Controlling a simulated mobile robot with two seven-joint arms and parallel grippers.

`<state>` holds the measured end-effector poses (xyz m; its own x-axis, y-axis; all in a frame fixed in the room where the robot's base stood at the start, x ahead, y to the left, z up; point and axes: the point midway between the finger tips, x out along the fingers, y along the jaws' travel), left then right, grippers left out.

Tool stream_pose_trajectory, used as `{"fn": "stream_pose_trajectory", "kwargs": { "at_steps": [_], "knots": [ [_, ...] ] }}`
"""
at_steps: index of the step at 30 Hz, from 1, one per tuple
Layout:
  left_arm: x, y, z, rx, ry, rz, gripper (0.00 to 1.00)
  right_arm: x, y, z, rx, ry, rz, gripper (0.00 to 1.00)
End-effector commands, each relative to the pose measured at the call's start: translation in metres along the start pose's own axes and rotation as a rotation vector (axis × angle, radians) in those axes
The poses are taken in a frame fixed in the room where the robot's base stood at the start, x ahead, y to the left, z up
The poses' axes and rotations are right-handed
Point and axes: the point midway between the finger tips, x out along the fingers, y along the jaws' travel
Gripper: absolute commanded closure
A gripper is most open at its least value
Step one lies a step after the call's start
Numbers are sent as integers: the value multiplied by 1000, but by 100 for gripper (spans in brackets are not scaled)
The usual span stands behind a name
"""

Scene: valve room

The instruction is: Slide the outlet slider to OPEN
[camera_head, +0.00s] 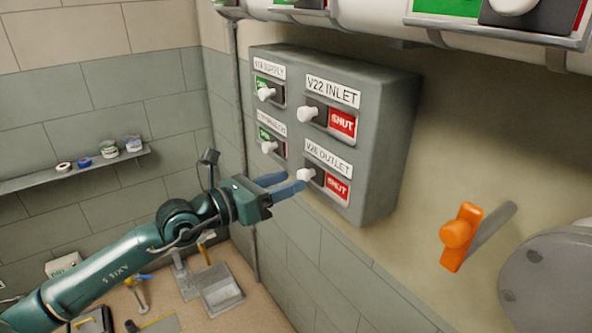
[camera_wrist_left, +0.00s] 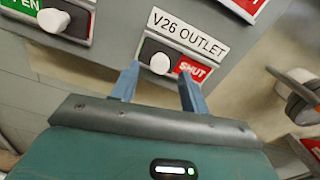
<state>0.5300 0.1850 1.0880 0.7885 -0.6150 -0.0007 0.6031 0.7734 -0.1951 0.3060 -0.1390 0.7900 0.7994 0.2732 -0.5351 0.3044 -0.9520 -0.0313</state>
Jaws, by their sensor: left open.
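The V26 OUTLET slider is at the lower right of the grey valve box. Its white knob (camera_head: 306,174) sits at the left of its slot, and the red SHUT label (camera_head: 337,187) shows to its right. In the left wrist view the white knob (camera_wrist_left: 160,63) lies just beyond and between my fingertips. My left gripper (camera_head: 290,182) is open, with blue fingers pointing at the knob; in the wrist view the fingers (camera_wrist_left: 160,82) stand on either side of it. I cannot tell whether they touch it. My right gripper is not in view.
The grey box (camera_head: 385,130) also carries the V22 INLET slider (camera_head: 309,113) above and two sliders showing green labels at left. An orange handle (camera_head: 459,236) sticks out of the wall at right. A shelf (camera_head: 45,178) runs along the left wall.

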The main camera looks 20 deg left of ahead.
Motion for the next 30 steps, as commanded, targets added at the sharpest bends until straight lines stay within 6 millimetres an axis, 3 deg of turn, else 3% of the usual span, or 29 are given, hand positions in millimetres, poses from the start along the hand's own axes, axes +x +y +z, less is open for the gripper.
{"fn": "stream_pose_trajectory", "kwargs": {
  "at_steps": [6,17,30],
  "knots": [
    [26,0,1,-1,-2,0,55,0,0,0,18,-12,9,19],
    [31,0,0,-1,0,0,55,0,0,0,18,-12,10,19],
    [31,0,0,-1,0,0,89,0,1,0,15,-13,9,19]
  ]
}}
